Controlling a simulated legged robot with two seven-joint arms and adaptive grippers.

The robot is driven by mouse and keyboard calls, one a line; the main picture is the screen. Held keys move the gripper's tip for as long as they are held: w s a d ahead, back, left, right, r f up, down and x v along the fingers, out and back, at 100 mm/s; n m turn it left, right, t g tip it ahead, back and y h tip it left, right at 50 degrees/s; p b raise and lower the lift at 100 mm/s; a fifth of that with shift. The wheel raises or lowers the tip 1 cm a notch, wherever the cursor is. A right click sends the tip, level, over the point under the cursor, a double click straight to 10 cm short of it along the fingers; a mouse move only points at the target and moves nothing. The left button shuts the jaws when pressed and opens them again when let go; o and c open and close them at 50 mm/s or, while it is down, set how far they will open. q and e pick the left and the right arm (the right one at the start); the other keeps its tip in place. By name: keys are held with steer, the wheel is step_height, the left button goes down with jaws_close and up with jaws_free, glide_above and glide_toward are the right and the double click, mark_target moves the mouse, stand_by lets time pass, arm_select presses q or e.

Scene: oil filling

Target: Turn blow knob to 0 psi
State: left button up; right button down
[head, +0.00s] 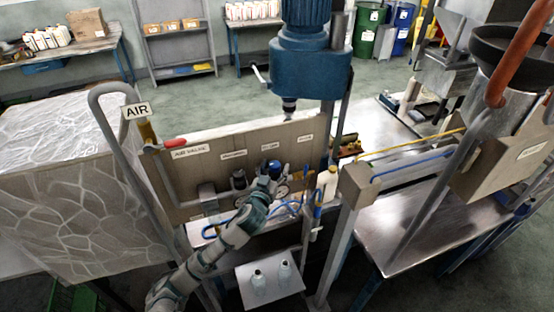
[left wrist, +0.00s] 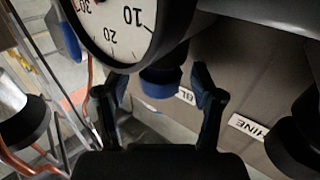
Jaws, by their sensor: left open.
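In the left wrist view the blue knob (left wrist: 160,82) shows between the two fingertips, below a gauge dial (left wrist: 125,28). A partly readable "BL" label (left wrist: 187,96) is beside it. My left gripper (head: 268,177) is at the panel in front of the knob. Its fingers (left wrist: 157,88) are open, one on each side of the knob; I cannot tell whether they touch it. The needle's reading is not clear. My right gripper is not in view.
A dark knob (left wrist: 296,138) is near the "MACHINE" label (left wrist: 249,131) at the right of the wrist view. Blue hoses (head: 292,207) run below the panel. A blue motor unit (head: 300,70) hangs above the panel.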

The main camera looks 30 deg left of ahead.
arm_select(q)
steer(key=shift+w, duration=0.1)
steer(key=shift+s+r, duration=0.25)
steer(key=shift+s, duration=0.1)
steer(key=shift+c, duration=0.5)
steer(key=c, duration=1.1)
steer(key=shift+o, duration=0.2)
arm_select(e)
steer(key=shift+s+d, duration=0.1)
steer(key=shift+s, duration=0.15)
arm_select(q)
steer(key=shift+f, duration=0.1)
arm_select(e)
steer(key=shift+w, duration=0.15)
arm_select(q)
steer(key=shift+n+y, duration=0.3)
steer(key=shift+y, duration=0.2)
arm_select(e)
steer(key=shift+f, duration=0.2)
